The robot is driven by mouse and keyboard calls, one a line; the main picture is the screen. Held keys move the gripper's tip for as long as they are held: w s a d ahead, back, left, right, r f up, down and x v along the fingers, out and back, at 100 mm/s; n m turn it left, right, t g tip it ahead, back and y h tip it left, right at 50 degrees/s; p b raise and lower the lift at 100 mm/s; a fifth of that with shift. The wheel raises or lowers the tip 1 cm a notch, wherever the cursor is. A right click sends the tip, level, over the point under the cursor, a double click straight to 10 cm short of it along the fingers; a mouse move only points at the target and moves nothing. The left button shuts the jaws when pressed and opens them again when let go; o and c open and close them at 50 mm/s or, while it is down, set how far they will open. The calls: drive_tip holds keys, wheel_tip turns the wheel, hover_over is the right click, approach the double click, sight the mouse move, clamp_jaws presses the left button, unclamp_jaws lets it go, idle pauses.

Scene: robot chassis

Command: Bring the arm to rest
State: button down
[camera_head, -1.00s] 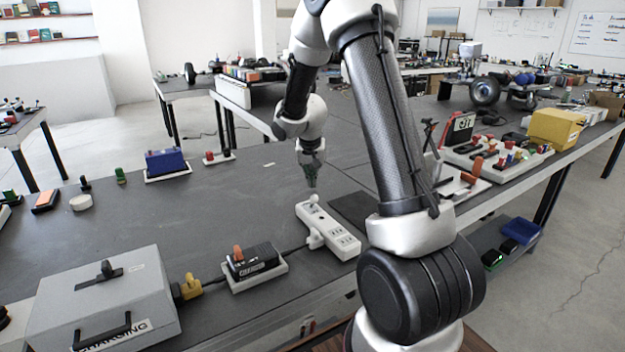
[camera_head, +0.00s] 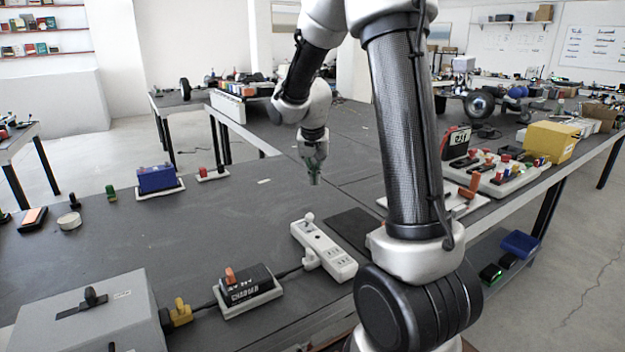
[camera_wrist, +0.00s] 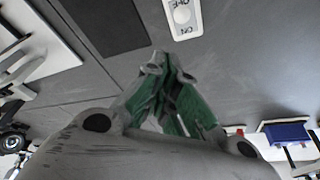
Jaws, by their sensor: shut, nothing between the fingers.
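My gripper (camera_head: 314,180) hangs from my arm above the dark table (camera_head: 230,215), pointing down. Its fingers are closed together and hold nothing. In the wrist view the gripper (camera_wrist: 165,60) shows its green finger pads meeting near the tips, with bare grey tabletop behind. The white power strip (camera_head: 323,250) lies on the table below and nearer than the gripper. Its end with the switch label also shows in the wrist view (camera_wrist: 184,18). The gripper is clear of the strip.
A black charger (camera_head: 245,287) on a white base and a grey case (camera_head: 90,318) stand at the front left. A blue box (camera_head: 158,179) sits at the table's far left. A yellow box (camera_head: 548,142) and a white board with coloured knobs (camera_head: 497,176) stand right of my arm.

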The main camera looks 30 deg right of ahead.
drive_tip(key=shift+s+r, duration=0.1)
idle(0.6)
drive_tip(key=s+a+r+n, duration=0.2)
drive_tip(key=s+r, duration=0.1)
drive_tip(key=s, duration=0.6)
drive_tip(key=s+a+r+n+t+y, duration=0.1)
drive_tip(key=s+r, duration=0.3)
drive_tip(key=s, duration=0.6)
drive_tip(key=s+a+r+n+y, duration=0.1)
drive_tip(key=s+a+r+n, duration=0.2)
drive_tip(key=s, duration=0.6)
drive_tip(key=shift+s+a+r+n+t, duration=0.4)
drive_tip(key=shift+a+r, duration=0.1)
drive_tip(key=shift+r, duration=0.1)
